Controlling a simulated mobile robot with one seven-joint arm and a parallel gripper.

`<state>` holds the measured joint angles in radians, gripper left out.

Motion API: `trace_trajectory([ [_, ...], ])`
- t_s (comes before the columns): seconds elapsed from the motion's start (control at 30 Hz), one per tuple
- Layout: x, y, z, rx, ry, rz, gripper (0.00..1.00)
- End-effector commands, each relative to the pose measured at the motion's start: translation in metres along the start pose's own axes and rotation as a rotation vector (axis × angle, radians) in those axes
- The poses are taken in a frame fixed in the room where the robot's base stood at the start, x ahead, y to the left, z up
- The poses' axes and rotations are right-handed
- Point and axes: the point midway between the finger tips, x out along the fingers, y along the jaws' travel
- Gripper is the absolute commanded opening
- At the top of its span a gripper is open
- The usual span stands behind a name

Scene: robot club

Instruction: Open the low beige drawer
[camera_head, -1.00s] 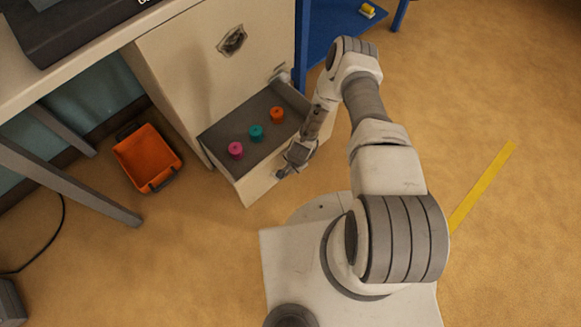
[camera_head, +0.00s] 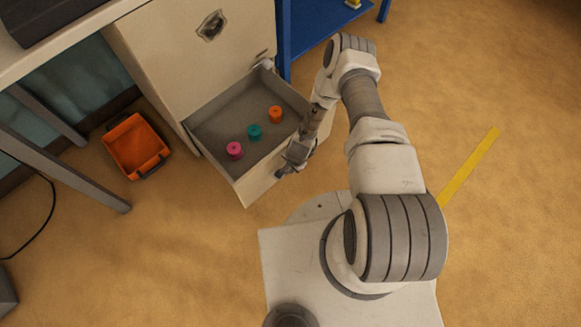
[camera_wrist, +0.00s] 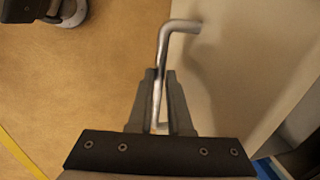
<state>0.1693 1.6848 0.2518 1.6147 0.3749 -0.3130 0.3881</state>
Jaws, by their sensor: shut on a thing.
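The low beige drawer (camera_head: 262,183) stands well out from the beige cabinet (camera_head: 180,62) in the head view. Inside it lie a pink spool-like piece (camera_head: 235,150), a teal one (camera_head: 254,131) and an orange one (camera_head: 276,114). My gripper (camera_head: 283,172) is at the drawer's front face. In the wrist view my gripper (camera_wrist: 160,88) is shut on the metal bar handle (camera_wrist: 163,55), which runs between its two fingers. The drawer front (camera_wrist: 232,70) fills the right side of that view. The arm hides part of the drawer's right end in the head view.
An orange bin (camera_head: 136,147) sits on the floor left of the cabinet, beside a grey table leg (camera_head: 70,163). A blue shelf unit (camera_head: 318,22) stands right of the cabinet. Floor is clear at the right, around a yellow stripe (camera_head: 468,168).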

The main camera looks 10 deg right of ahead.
Motion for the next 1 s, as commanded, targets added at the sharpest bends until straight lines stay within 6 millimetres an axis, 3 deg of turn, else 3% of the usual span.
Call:
trace_trajectory([
  [0.57, -0.0001, 0.0000, -0.0017, 0.000, 0.003, 0.000, 0.00],
  [0.6, -0.0001, 0.0000, -0.0017, 0.000, 0.003, 0.000, 0.19],
  [0.77, -0.0001, -0.0002, -0.0012, 0.000, 0.003, -0.001, 0.47],
  [1.0, -0.0001, -0.0001, -0.0005, 0.000, 0.001, 0.000, 0.47],
])
